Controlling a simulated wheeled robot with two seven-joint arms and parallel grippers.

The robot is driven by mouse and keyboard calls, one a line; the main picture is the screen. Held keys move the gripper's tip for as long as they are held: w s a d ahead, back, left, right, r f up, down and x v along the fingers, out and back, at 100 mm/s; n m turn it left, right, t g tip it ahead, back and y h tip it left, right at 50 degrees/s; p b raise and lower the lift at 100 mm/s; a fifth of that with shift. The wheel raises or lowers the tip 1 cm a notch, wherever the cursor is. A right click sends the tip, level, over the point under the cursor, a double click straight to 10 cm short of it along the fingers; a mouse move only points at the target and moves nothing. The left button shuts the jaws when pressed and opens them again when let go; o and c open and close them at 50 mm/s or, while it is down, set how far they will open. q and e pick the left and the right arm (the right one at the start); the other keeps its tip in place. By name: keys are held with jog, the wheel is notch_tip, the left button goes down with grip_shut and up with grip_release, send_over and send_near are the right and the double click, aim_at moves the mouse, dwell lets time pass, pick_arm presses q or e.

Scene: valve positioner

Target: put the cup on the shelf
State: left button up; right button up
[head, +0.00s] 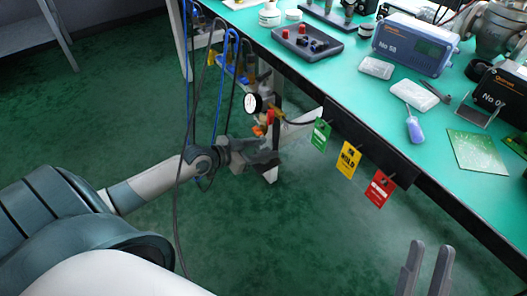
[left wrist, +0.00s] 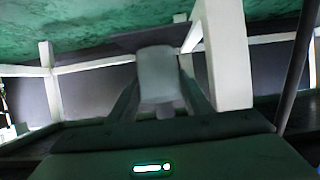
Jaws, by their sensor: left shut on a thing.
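My left gripper (head: 266,156) is below the front edge of the green workbench, beside the hanging hoses. In the left wrist view a pale grey, rounded cup (left wrist: 157,72) stands between its two fingers, and the gripper is shut on it. In the head view I cannot make out the cup against the gripper. A dark flat panel (left wrist: 118,43) shows just behind the cup in the left wrist view; I cannot tell whether it is the shelf. My right gripper (head: 427,262) is at the lower right of the head view, fingers apart and empty.
A white leg (left wrist: 226,55) stands close right of the cup. A grey rack (head: 30,33) is at the far left.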

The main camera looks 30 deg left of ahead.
pick_arm(q)
jog(key=shift+f, duration=0.45)
jog(key=shift+r, duration=0.1)
pick_arm(e)
jog(key=shift+d+r+t, duration=0.2)
jog(key=shift+r+t, duration=0.1)
pick_arm(q)
jog(key=o, duration=1.1)
pick_arm(e)
jog(key=shift+r, duration=0.15)
